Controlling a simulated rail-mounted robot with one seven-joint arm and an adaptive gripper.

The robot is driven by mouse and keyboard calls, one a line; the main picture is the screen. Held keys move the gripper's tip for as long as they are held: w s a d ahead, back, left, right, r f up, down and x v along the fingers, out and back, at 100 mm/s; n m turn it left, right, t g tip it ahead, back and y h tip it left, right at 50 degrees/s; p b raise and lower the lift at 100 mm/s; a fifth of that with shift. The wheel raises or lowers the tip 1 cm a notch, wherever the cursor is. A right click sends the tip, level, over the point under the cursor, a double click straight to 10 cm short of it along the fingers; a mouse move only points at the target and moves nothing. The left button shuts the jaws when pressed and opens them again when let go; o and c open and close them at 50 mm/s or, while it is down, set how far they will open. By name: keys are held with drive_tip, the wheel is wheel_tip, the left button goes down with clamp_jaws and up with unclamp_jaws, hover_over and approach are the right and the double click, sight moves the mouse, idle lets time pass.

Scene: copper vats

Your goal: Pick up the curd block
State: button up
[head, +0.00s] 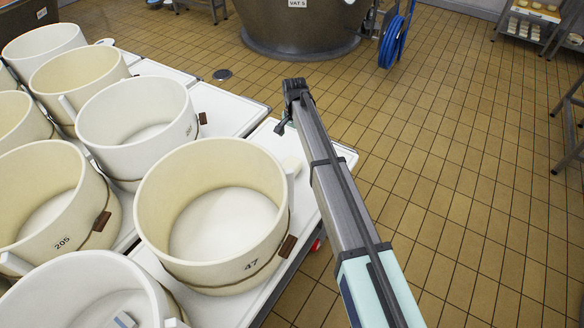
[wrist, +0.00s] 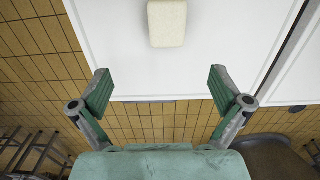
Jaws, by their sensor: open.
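The curd block (wrist: 167,23) is a small cream block with rounded edges, lying on a white tray top (wrist: 215,40) at the top of the wrist view. In the head view a small pale piece (head: 292,163), seemingly the same block, shows beside the hoop marked 47, partly hidden by its rim. My gripper (wrist: 160,91) is open and empty, its two green-padded fingers wide apart. The block lies beyond the fingertips, roughly centred between them and not touching. In the head view my gripper (head: 284,120) is over the tray's far right edge.
The hoop marked 47 (head: 250,218) stands close to the block; several more white hoops crowd the left. Open tiled floor (head: 430,150) lies right of the tray. A metal vat (head: 300,35) and blue hose (head: 393,42) are at the back.

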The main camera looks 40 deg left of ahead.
drive_tip(key=a, duration=0.1)
drive_tip(key=p, duration=0.3)
approach(291, 164)
wheel_tip(291, 164, down, 6)
drive_tip(key=shift+w+f, duration=0.1)
drive_tip(key=shift+f+p, duration=0.9)
drive_tip(key=shift+f, duration=1.7)
drive_tip(key=c, duration=1.5)
